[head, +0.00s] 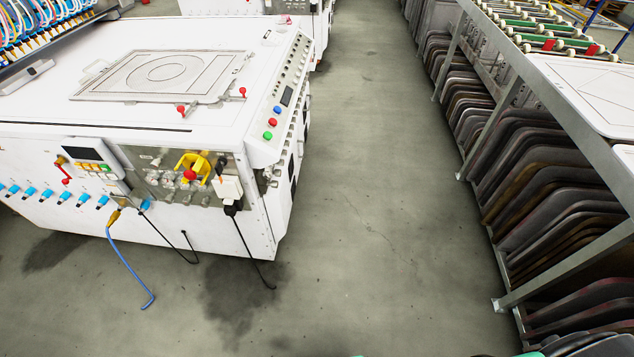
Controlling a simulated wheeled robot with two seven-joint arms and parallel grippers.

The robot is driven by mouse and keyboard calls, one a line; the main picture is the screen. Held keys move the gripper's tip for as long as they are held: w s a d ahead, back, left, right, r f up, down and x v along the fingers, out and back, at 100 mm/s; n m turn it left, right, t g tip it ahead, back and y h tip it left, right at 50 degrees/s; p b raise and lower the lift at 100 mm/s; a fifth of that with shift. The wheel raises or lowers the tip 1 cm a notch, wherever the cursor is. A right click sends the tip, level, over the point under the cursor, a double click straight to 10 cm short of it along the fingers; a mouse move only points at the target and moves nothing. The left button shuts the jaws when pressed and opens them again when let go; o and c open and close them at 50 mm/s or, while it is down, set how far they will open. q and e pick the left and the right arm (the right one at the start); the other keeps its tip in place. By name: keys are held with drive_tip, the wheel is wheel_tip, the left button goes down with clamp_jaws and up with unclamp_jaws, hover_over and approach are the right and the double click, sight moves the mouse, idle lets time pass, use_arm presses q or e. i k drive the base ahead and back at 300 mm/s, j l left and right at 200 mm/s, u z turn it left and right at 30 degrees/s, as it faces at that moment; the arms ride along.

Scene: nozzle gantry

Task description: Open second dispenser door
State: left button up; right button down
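No part that I can clearly tell as the second dispenser door shows in the head view. A large white machine (60,118) stands at the left. A flat framed panel (163,73) with a circle outline lies on its top, with red-knobbed levers by its near edge. It looks flat and closed down. The machine's front has a recessed metal panel (170,195) with a yellow bracket (193,165) and a red knob. Neither of my grippers is in view; only small bits of teal and grey show at the bottom edge.
A wide concrete aisle (370,180) is clear in the middle. A blue cable (128,265) and black cables hang from the machine to the floor. A metal rack (565,95) with many dark curved panels (540,185) lines the right. Another white machine (250,8) stands behind.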

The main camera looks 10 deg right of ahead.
sight(279, 202)
drive_tip(key=i+l, duration=1.5)
drive_tip(key=l, duration=0.2)
drive_tip(key=i+l, duration=0.75)
drive_tip(key=i+l+u, duration=0.05)
